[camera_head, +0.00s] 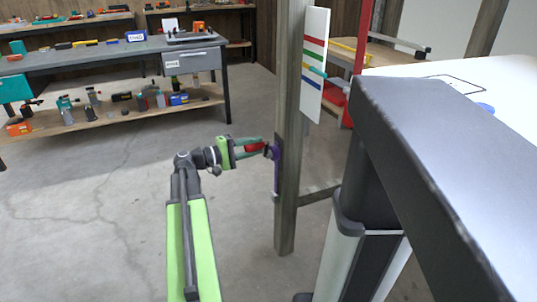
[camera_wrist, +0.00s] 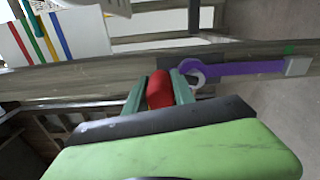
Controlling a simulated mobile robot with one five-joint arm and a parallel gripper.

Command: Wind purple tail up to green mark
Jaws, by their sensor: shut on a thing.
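My gripper (camera_head: 262,149) is shut on a red handle (camera_wrist: 158,91), close in front of the wooden post (camera_head: 288,180). The purple tail (camera_wrist: 240,69) hangs down the post from a purple ring beside the handle, with a grey block at its lower end; it also shows in the head view (camera_head: 276,178). How the handle joins the ring is hidden by my fingers. A white board (camera_head: 314,85) higher on the post carries red, green (camera_head: 314,54), yellow and blue stripes. A small teal pointer (camera_head: 317,72) crosses it below the green stripe.
A dark grey panel edge (camera_head: 425,150) fills the right foreground, close to the post. A workbench (camera_head: 100,58) with tools and a lower shelf stands at the back left. The concrete floor between the bench and the post is clear. A low wooden rail (camera_head: 318,193) runs right from the post.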

